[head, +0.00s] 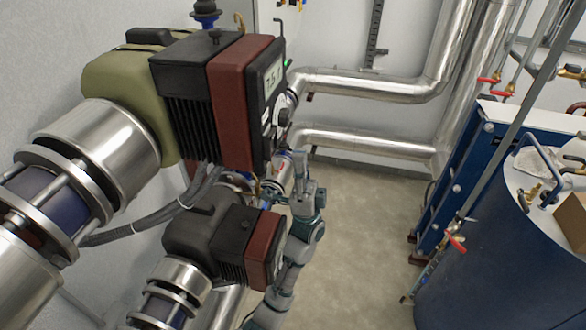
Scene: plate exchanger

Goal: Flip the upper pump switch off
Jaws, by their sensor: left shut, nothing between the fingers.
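The upper pump (240,100) is large, with a black and dark red control box on an olive body. Its front face (274,88) is seen at a steep angle, with a lit display and a small green light. A round pale part (280,112) low on that face looks like the switch, but its setting cannot be read. My left gripper (300,158) is shut and empty, pointing up. In the picture it is just below and right of the upper pump's face, with no visible contact. My right gripper is out of view.
A smaller lower pump (240,240) with a similar red and black box sits close beside my left arm. Silver pipes (370,85) run along the back wall. A blue tank (490,260) and blue frame (455,185) stand at right. The floor (365,230) between is clear.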

